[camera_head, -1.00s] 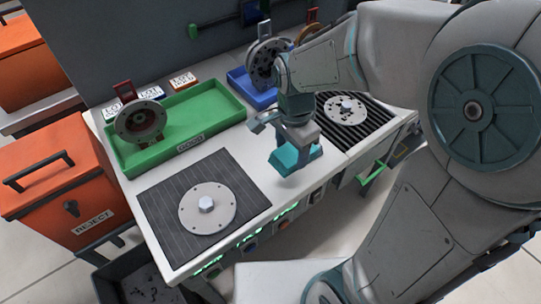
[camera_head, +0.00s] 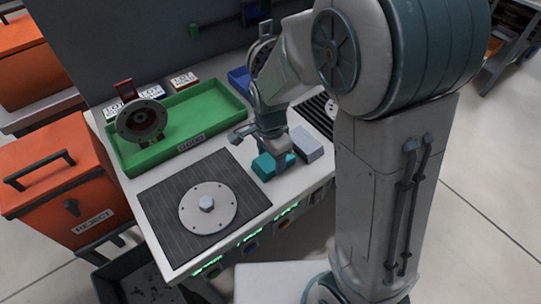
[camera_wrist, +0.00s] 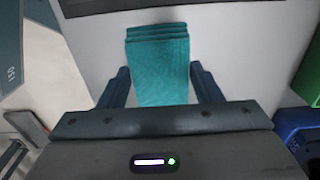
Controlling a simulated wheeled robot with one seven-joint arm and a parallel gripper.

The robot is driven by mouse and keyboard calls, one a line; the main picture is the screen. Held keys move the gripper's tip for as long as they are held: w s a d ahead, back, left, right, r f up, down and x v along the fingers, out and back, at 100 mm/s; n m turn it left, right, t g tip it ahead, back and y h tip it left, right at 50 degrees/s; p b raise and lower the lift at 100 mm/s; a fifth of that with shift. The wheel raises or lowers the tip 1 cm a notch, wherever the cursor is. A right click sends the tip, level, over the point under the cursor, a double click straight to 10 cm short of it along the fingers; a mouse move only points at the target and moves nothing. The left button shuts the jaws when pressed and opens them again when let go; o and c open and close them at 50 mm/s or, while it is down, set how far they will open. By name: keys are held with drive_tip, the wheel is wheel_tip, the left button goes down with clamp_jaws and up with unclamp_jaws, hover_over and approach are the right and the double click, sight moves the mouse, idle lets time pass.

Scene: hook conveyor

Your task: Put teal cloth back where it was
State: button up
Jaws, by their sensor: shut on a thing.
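The teal cloth (camera_head: 263,167) is a folded, layered pad at the middle of the white bench, just right of the left dark mat. My gripper (camera_head: 276,165) points down over it and is shut on it. In the wrist view the teal cloth (camera_wrist: 158,65) lies between the two dark fingers of my gripper (camera_wrist: 160,88), its layered edge facing away. The cloth is at or very near the bench top; I cannot tell if it touches. A light grey block or folded cloth (camera_head: 307,145) lies close to its right.
A ribbed dark mat with a metal disc (camera_head: 207,207) lies to the left. A green tray (camera_head: 195,132) holding a flanged part (camera_head: 141,119) stands behind. A blue tray (camera_head: 238,80) and another mat (camera_head: 316,112) are partly hidden by my arm. The orange reject bin (camera_head: 65,190) stands left.

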sight(271, 161)
drive_tip(key=shift+f, duration=0.2)
drive_tip(key=o, duration=0.9)
drive_tip(key=shift+r, duration=0.1)
wheel_tip(271, 161, up, 12)
drive_tip(key=p, duration=0.1)
drive_tip(key=s+d+n+t, duration=0.1)
drive_tip(key=s+d+n, duration=0.2)
drive_tip(key=s+d, duration=0.1)
drive_tip(key=s+d+r+n, duration=0.1)
drive_tip(key=s+d+n, duration=0.2)
drive_tip(key=d+n, duration=0.1)
drive_tip(key=s+d+r+n+t, duration=0.1)
drive_tip(key=s+d+n, duration=0.3)
drive_tip(key=shift+s+d+t, duration=0.25)
drive_tip(key=shift+s+t, duration=0.05)
